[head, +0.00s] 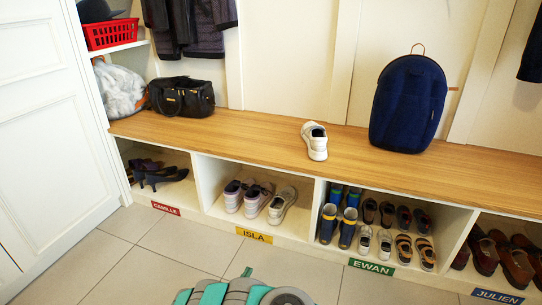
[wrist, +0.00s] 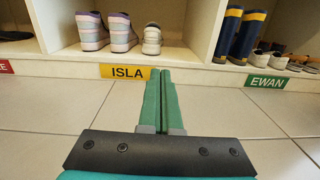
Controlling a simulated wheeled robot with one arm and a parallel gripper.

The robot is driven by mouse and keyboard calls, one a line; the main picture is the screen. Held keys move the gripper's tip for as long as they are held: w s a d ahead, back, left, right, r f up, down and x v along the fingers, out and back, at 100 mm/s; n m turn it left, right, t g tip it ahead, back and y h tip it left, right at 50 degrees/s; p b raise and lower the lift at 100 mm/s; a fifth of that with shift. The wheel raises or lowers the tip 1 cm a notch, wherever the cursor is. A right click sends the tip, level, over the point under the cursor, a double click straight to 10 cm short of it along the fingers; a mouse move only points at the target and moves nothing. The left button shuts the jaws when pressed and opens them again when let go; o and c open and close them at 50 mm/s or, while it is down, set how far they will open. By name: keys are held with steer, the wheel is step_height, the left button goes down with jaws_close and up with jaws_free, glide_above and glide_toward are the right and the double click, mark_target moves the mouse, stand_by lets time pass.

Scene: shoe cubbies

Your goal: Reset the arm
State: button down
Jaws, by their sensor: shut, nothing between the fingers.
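My gripper (wrist: 161,73) is shut, with its two green fingers pressed together and nothing between them. In the wrist view it is above the tiled floor, pointing toward the ISLA label (wrist: 127,71) and apart from the cubbies. In the head view, part of my arm (head: 240,292) shows at the bottom edge, with a green fingertip end (head: 247,272) above it.
A white shoe (head: 316,141) stands on the wooden bench (head: 260,132), left of a navy backpack (head: 408,105). The ISLA cubby holds lilac sneakers (head: 257,198) and one whitish shoe (head: 282,205). Other cubbies hold shoes and boots. The tiled floor (head: 140,255) is clear.

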steer(key=w+d+r+m+g+h+p, duration=0.25)
steer(key=d+r+m+g+h, duration=0.45)
steer(key=d+r, duration=1.4)
steer(key=s+d+r+m+g+h+p, duration=0.2)
steer(key=s+d+r+m+g+h, duration=0.1)
steer(key=s+d+r+m+g, duration=0.95)
steer(key=s+d+r+m+g+y+p, duration=0.15)
steer(key=s+r+m+y, duration=0.25)
steer(key=s, duration=0.5)
steer(key=s+d+r+m+g+y+p, duration=0.1)
steer(key=s+d+r+m+y+p, duration=0.2)
steer(key=s, duration=0.5)
steer(key=s+a+r+m+t+y+p, duration=0.1)
steer(key=s+a+r+m+y, duration=0.1)
steer(key=s+a+y, duration=0.3)
steer(key=s+a+r+m+t+y+p, duration=0.1)
steer(key=s+a+r+m+t+y, duration=0.1)
steer(key=s+a, duration=0.6)
steer(key=a+m+y, duration=0.1)
steer(key=y, duration=0.1)
steer(key=shift+a+y, duration=0.3)
steer(key=shift+y, duration=0.1)
